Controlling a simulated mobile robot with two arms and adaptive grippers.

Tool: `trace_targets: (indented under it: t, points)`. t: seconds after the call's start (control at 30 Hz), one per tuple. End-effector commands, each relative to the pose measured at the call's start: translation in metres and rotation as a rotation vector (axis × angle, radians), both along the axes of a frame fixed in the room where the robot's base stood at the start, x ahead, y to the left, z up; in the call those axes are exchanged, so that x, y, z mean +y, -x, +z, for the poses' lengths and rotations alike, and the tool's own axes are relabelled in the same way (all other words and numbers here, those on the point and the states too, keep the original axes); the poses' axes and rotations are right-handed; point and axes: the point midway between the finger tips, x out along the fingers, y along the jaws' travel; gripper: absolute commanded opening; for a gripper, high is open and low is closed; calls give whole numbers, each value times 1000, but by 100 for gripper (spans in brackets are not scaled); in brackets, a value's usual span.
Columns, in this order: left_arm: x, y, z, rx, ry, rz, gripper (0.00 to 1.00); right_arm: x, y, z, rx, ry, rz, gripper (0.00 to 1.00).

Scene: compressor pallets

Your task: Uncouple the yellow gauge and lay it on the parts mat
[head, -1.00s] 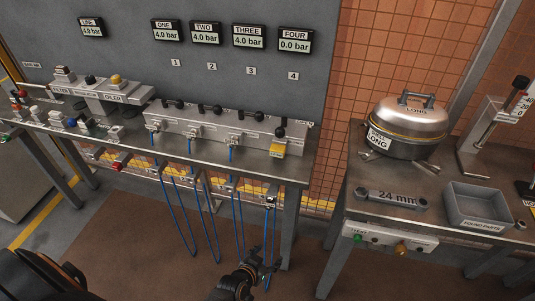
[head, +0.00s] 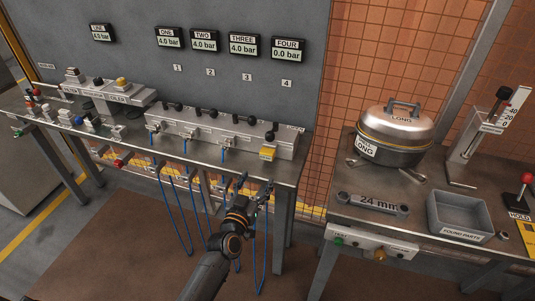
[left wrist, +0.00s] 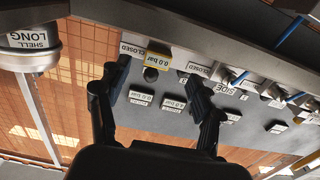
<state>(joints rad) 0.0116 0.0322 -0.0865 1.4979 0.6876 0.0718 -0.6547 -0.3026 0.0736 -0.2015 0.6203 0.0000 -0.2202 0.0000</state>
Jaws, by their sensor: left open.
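The yellow gauge (head: 268,153) sits at the right end of the grey manifold block (head: 215,135), below the panel display marked FOUR (head: 288,48), which reads 0.0 bar. In the left wrist view the gauge (left wrist: 158,61) reads 0.0 bar and appears between my fingertips, farther off. My left gripper (head: 264,192) is open and empty, at the bench's front edge, below and in front of the gauge; it also shows in the left wrist view (left wrist: 160,80). My right gripper is not in view. I cannot make out a parts mat.
Blue hoses (head: 190,215) hang from the bench front close to my left arm. A gap separates the two benches.

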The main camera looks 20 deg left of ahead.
Motion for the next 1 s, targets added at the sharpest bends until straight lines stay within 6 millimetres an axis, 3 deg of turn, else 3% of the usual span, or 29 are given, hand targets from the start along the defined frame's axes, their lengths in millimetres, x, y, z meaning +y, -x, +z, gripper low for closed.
trace_targets:
  t: [0.13,0.57,1.0]
  points:
    - [1,-3,13,-27,3,6,66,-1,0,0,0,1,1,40]
    - [1,-6,13,-29,3,7,66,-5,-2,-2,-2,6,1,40]
    - [0,-62,14,-29,4,7,66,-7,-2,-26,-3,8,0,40]
